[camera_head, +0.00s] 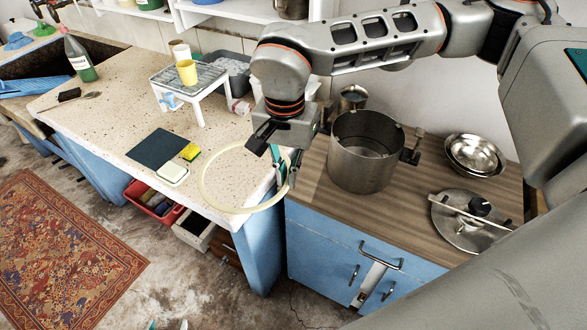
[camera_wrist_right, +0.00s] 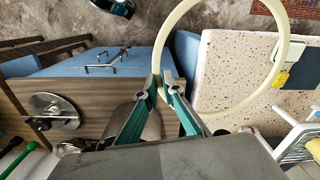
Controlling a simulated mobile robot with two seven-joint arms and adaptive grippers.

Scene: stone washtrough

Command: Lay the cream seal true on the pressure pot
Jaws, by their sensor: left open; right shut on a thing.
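The cream seal (camera_head: 240,211) is a thin, wide ring, held up over the front edge of the speckled stone top, left of the pot. My right gripper (camera_head: 284,172) is shut on the ring's right side. The right wrist view shows the fingertips (camera_wrist_right: 161,80) pinching the seal (camera_wrist_right: 217,113), which extends to the right. The pressure pot (camera_head: 358,168) is an open metal pot standing on the wooden top, apart from the seal, with a dark side handle. My left gripper (camera_head: 168,325) barely shows at the bottom edge, open and empty, low over the floor.
The pot lid (camera_head: 462,234), with a bar and black knob, lies right of the pot. Metal bowls (camera_head: 474,153) stand behind it. A white stand (camera_head: 196,85) with a yellow cup, a dark mat (camera_head: 157,148) and a yellow sponge (camera_head: 191,152) are on the stone top.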

